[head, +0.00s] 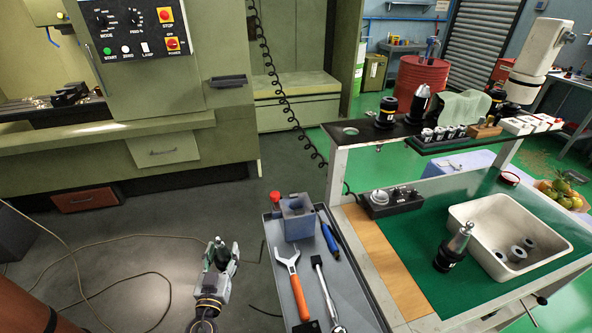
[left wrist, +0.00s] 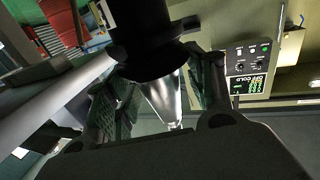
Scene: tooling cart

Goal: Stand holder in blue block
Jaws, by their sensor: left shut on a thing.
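My left gripper (head: 221,262) is shut on a tool holder (head: 217,250), held above the grey floor to the left of the cart. In the left wrist view the holder (left wrist: 160,92) shows a wide black body and a silver cone between the two fingers. The blue block (head: 297,215) sits at the far end of the narrow grey cart top, with a round hole in its upper face. The gripper and holder are left of the block, apart from it. My right gripper is not seen.
On the cart tray (head: 352,306) lie an orange-handled wrench (head: 294,285), a ratchet (head: 325,292) and a blue-black tool (head: 329,240). A red-capped item (head: 275,199) is beside the block. Another holder (head: 453,248) stands on the green bench mat, near a white bin (head: 482,209).

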